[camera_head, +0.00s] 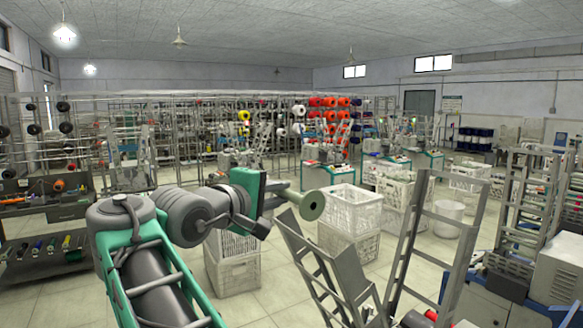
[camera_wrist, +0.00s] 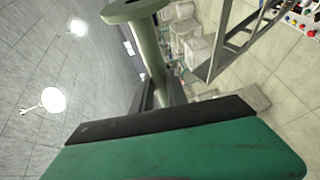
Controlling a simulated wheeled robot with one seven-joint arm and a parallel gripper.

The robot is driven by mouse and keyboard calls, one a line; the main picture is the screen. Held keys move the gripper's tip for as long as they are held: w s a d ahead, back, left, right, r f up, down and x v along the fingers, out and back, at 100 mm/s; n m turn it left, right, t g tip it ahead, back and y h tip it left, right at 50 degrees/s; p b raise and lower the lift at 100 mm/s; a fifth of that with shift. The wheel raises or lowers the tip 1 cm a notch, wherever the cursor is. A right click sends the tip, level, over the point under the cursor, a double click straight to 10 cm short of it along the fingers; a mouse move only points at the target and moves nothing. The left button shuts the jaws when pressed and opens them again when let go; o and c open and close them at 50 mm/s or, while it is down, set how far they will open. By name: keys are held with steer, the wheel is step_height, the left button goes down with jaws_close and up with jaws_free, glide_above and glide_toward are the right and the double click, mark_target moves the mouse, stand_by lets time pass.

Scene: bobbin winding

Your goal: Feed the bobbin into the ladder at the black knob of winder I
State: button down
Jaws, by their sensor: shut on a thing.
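My gripper (camera_head: 278,197) is shut on an olive-green bobbin (camera_head: 311,205), held in the air with its round flange facing right and towards the camera. In the wrist view the bobbin (camera_wrist: 150,45) reaches up from behind the dark edge of my green gripper body, its flange at the top. A grey metal ladder (camera_head: 330,270) leans in the foreground, just right of and below the bobbin; the two look apart. A second, taller ladder frame (camera_head: 432,245) stands to its right. I cannot tell which belongs to winder I.
White crates (camera_head: 350,210) stand behind the bobbin, and another crate (camera_head: 232,272) stands below my gripper. A white bin (camera_head: 448,218) is further right. A machine with a white box (camera_head: 557,268) fills the right edge. Tiled floor is clear at the lower left of the ladder.

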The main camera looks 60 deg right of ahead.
steer(key=shift+s+d+r+g+h, duration=0.2)
steer(key=shift+s+r+g, duration=0.1)
steer(key=shift+s+r, duration=0.35)
steer(key=shift+s+d+r+g+h, duration=0.1)
steer(key=shift+s+d+r+g, duration=0.15)
steer(key=shift+s+r, duration=0.35)
steer(key=shift+s+f, duration=0.15)
steer(key=shift+f, duration=0.05)
step_height(320, 180, down, 6)
steer(key=s+d+b, duration=0.1)
steer(key=d+b, duration=0.1)
steer(key=shift+s+d, duration=0.1)
steer(key=shift+f, duration=0.15)
steer(key=shift+s+d+f+b, duration=0.2)
steer(key=shift+d+f+b, duration=0.15)
steer(key=shift+f+b, duration=0.45)
steer(key=shift+s+d+f+b, duration=0.15)
steer(key=shift+d+f+b, duration=0.25)
steer(key=shift+f+b, duration=0.4)
steer(key=shift+s+d+f+b, duration=0.2)
steer(key=shift+d+f+b, duration=0.25)
steer(key=shift+f, duration=0.6)
steer(key=shift+a, duration=0.1)
